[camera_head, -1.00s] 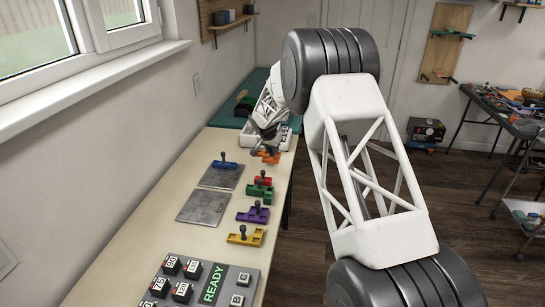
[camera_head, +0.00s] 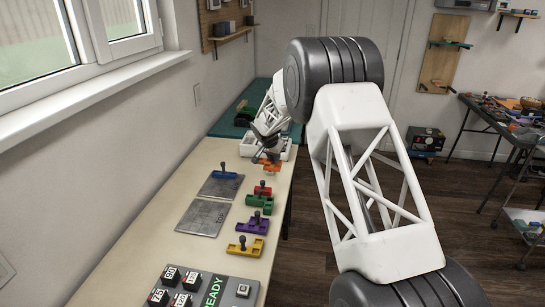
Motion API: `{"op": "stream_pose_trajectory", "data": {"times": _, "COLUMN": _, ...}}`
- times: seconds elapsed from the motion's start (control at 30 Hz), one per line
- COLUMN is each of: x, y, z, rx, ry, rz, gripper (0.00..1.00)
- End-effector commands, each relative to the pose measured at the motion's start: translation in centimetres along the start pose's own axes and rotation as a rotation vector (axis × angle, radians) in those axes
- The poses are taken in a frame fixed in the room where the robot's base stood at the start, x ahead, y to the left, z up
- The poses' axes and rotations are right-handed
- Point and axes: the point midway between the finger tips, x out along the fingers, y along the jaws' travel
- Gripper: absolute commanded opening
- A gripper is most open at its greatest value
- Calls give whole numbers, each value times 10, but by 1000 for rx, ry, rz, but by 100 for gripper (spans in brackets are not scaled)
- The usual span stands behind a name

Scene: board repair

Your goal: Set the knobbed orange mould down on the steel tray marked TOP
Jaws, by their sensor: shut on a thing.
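My gripper (camera_head: 267,154) is at the far end of the bench, shut on the orange mould (camera_head: 271,167). The mould sits low, close to the bench's right edge; I cannot tell whether it touches the bench. The fingers and the mould's knob are hard to make out at this size. The nearer steel tray (camera_head: 203,216) lies flat and bare on the left, with a small marking on its right side too small to read surely. The farther steel tray (camera_head: 220,188) has a blue knobbed mould (camera_head: 224,174) along its far edge.
Red (camera_head: 262,190), green (camera_head: 260,203), purple (camera_head: 252,226) and yellow (camera_head: 245,247) moulds line the bench's right side. A panel with numbered blocks and READY (camera_head: 213,292) lies at the near end. The wall and window bound the left.

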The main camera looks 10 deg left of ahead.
Motion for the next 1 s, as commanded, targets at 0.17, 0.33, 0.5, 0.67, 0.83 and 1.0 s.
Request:
{"op": "stream_pose_trajectory", "data": {"times": 0.17, "x": 7, "y": 26, "z": -6, "rx": 0, "ry": -2, "rz": 1, "gripper": 0}}
{"op": "stream_pose_trajectory", "data": {"times": 0.33, "x": 17, "y": 69, "z": -14, "rx": -1, "ry": -4, "rz": 0, "gripper": 0}}
{"op": "stream_pose_trajectory", "data": {"times": 0.5, "x": 29, "y": 125, "z": -21, "rx": -4, "ry": -6, "rz": 0, "gripper": 0}}
{"op": "stream_pose_trajectory", "data": {"times": 0.67, "x": 40, "y": 180, "z": -24, "rx": -6, "ry": -7, "rz": -2, "gripper": 0}}
{"op": "stream_pose_trajectory", "data": {"times": 0.83, "x": 49, "y": 239, "z": -22, "rx": -14, "ry": -8, "rz": -5, "gripper": 0}}
{"op": "stream_pose_trajectory", "data": {"times": 1.0, "x": 54, "y": 291, "z": -15, "rx": -39, "ry": -9, "rz": -18, "gripper": 0}}
